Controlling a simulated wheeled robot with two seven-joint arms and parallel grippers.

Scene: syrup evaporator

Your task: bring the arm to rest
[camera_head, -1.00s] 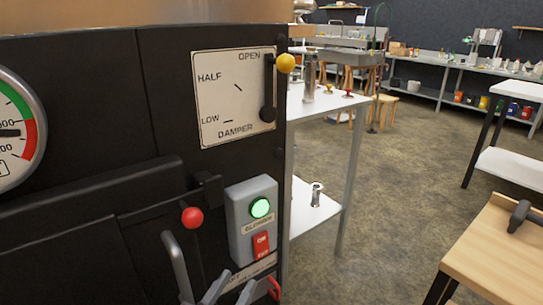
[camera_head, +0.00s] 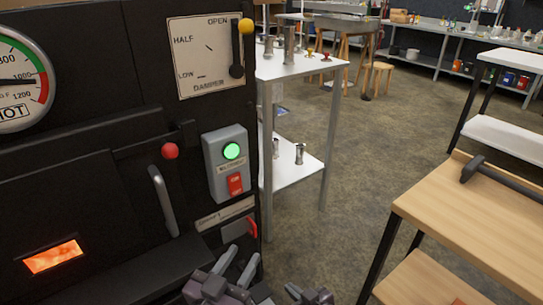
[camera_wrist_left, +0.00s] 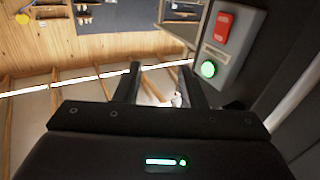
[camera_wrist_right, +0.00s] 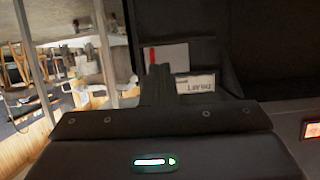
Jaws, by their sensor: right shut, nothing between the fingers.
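My left gripper (camera_head: 239,266) is at the bottom of the head view, in front of the black evaporator front, below the switch box. Its two fingers stand apart with nothing between them, as the left wrist view (camera_wrist_left: 160,85) also shows. My right gripper (camera_head: 309,293) is just right of it at the bottom edge, partly cut off. In the right wrist view its fingers (camera_wrist_right: 160,85) are together and empty, in front of the black panel with a small label plate (camera_wrist_right: 195,83). Neither gripper holds anything.
The black front carries a gray handle (camera_head: 163,200), a red knob (camera_head: 170,151), a switch box (camera_head: 226,165) with green light lit, a damper lever (camera_head: 237,60) and a glowing fire window (camera_head: 53,257). A wooden table (camera_head: 480,220) stands right. Floor between is clear.

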